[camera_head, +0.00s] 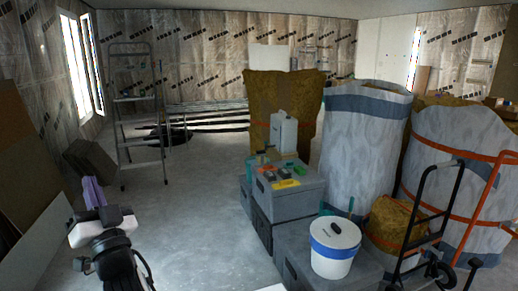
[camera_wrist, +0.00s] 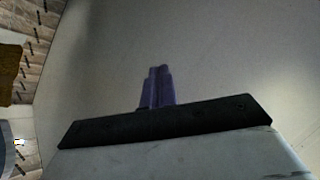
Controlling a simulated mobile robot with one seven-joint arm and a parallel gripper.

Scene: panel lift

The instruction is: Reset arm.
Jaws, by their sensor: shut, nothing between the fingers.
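My arm rises at the lower left of the head view, with a white wrist and dark links. My gripper (camera_head: 94,192) has purple fingers and points upward over the floor. In the wrist view my gripper (camera_wrist: 158,86) shows its purple fingers pressed together, with nothing between them. A plain grey surface fills most of the wrist view behind the fingers.
A stepladder (camera_head: 137,118) stands at the left back. Grey toolboxes (camera_head: 290,208) are stacked at centre, with a white bucket (camera_head: 335,246) beside them. Large wrapped bags (camera_head: 362,150) and a hand truck (camera_head: 437,215) fill the right. Panels (camera_head: 25,170) lean at left. The middle floor is clear.

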